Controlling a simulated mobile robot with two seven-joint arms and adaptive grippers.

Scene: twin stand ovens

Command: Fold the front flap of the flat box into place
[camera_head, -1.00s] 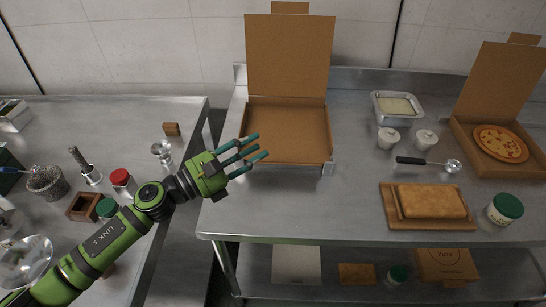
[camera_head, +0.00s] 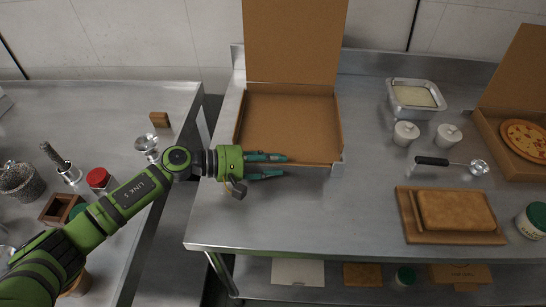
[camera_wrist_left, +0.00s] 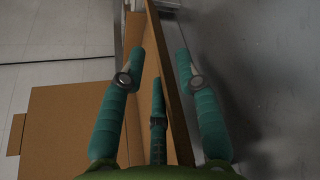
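The flat box (camera_head: 288,120) stands on the steel table with its lid (camera_head: 293,45) raised at the back; it looks empty. Its front flap stands up as a thin cardboard wall in the left wrist view (camera_wrist_left: 172,85); in the head view my fingers partly cover it. My left gripper (camera_head: 283,166) is at the box's front edge, its fingers pointing right along it. In the left wrist view the fingers (camera_wrist_left: 160,62) straddle the cardboard, two on the box side and one outside. They look apart, with no clear grip on it. My right gripper is out of view.
A second box with a pizza (camera_head: 526,140) stands at the right. A wooden board with a bread slab (camera_head: 457,211), a scoop (camera_head: 450,164), white pots (camera_head: 405,133) and a steel pan (camera_head: 415,98) lie right of the box. The table front below the box is clear.

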